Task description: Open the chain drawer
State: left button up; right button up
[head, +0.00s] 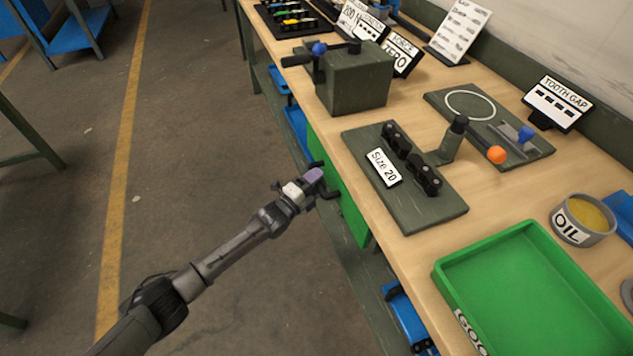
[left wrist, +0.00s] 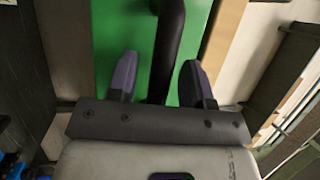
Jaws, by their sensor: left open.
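The chain drawer (head: 338,180) has a green front below the bench top's edge, and its green face fills much of the left wrist view (left wrist: 125,40). A black bar handle (left wrist: 168,45) stands on this face. My left gripper (head: 318,182) is at the drawer front in the head view. In the left wrist view its two fingers (left wrist: 158,78) are apart, one on each side of the handle, with a gap visible to the right finger. The left gripper is open. The drawer looks closed, though the arm partly hides it. My right gripper is not in view.
On the wooden bench (head: 405,235) stand a dark plate marked Size 20 (head: 440,205), a vise-like block (head: 358,80), a green tray (head: 540,300) and an oil tin (head: 583,220). Blue bins (head: 400,305) sit below.

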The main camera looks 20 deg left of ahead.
pick_arm(q)
grip_shut()
dwell(0.4)
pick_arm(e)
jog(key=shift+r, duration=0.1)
